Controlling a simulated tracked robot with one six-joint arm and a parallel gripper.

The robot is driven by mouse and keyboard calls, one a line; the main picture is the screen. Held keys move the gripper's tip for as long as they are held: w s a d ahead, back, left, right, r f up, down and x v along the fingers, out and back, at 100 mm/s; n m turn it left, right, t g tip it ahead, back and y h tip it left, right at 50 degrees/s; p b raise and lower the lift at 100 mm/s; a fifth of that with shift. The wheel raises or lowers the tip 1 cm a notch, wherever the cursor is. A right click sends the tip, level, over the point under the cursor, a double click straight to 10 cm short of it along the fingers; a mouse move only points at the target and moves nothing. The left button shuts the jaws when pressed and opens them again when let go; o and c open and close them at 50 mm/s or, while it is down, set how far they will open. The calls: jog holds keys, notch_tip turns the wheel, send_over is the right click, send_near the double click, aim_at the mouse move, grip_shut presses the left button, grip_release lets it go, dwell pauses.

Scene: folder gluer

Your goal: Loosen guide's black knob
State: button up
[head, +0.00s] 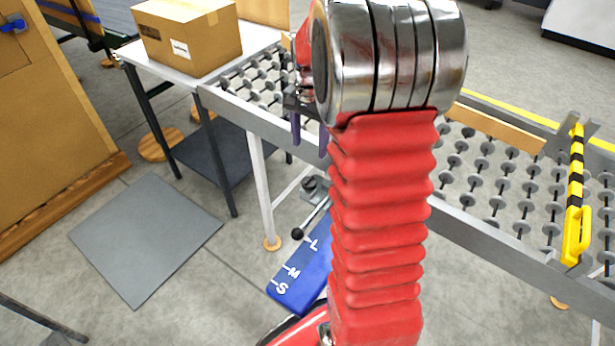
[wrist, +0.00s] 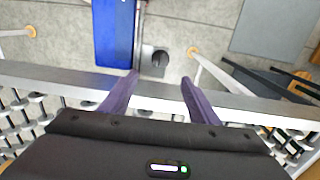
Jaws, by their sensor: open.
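A black round knob (wrist: 160,58) sits on a grey plate beside a blue board in the wrist view. In the head view a dark knob (head: 311,184) shows on that plate, left of my red arm. A thin rod with a black ball end (head: 297,234) lies near it. The blue board (head: 297,281) carries the letters S, M and L; it also shows in the wrist view (wrist: 113,32). My gripper (head: 310,137) is open and empty, its purple fingers pointing down. In the wrist view my gripper (wrist: 160,78) has the knob between and beyond its fingertips, apart from them.
A roller conveyor with a grey side rail (head: 480,238) runs across, and the rail passes beneath my fingers in the wrist view. A cardboard box (head: 188,38) stands on a table at the left. A yellow-black bar (head: 575,195) is at the right. A grey mat (head: 147,238) lies on the floor.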

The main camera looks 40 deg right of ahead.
aim_at(309, 179)
jog(key=shift+f, duration=0.1)
notch_tip(309, 179, down, 14)
jog(key=shift+r, duration=0.2)
dwell(0.5)
jog(key=c, duration=1)
jog(key=shift+a, duration=0.2)
jog(key=shift+c, duration=0.2)
jog(key=shift+d, duration=0.15)
